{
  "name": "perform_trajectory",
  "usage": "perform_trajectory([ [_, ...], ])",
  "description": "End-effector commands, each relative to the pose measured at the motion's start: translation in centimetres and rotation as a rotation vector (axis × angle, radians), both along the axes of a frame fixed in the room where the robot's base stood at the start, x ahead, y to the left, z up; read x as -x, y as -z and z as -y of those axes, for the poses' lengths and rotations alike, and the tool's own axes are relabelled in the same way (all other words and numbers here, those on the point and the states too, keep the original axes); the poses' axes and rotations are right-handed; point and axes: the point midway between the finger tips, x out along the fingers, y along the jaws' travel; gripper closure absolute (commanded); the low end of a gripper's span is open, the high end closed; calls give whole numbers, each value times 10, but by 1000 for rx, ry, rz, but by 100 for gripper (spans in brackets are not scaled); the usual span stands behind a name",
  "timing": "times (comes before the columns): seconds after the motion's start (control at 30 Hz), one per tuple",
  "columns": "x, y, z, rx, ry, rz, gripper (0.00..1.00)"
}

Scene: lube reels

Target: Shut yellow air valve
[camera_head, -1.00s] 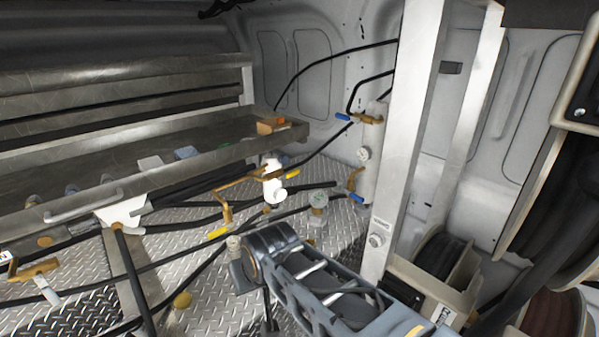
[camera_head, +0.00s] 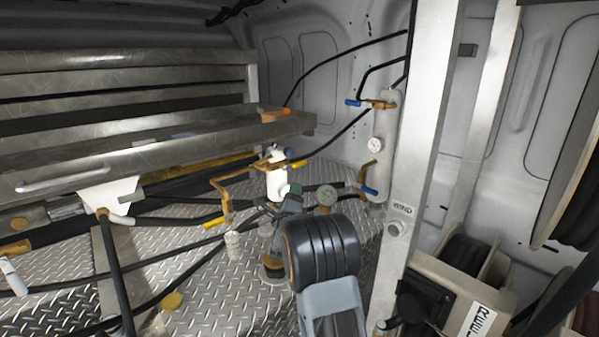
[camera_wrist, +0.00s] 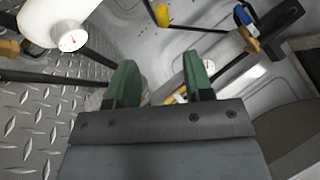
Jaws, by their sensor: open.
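Two yellow valve handles show in the head view. One yellow handle (camera_head: 297,164) sits at the upper right of a white cylinder (camera_head: 276,182). The other yellow handle (camera_head: 214,223) is lower left, on a brass pipe (camera_head: 222,190). My gripper (camera_head: 288,198) is in front of the cylinder's lower part, mostly hidden by my arm. In the wrist view my gripper (camera_wrist: 160,80) has two green fingers apart with nothing held between them. A yellow handle (camera_wrist: 162,15) lies beyond the fingertips, at the top. The white cylinder (camera_wrist: 52,20) with a gauge is at upper left.
Blue-handled valves (camera_head: 369,191) sit on a second white cylinder (camera_head: 384,135) to the right, by a metal post (camera_head: 420,130). Gauges (camera_head: 326,196) and black hoses are close by. A metal shelf (camera_head: 140,160) is at left. Hose reels stand right.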

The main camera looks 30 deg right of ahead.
Motion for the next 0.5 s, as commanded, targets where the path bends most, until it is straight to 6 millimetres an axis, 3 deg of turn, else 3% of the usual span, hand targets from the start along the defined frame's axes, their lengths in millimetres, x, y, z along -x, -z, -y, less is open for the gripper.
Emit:
perform_trajectory([
  [0.17, -11, -6, 15, -6, 8, 38, 53],
  [0.5, -55, -33, 56, -5, 9, 34, 53],
])
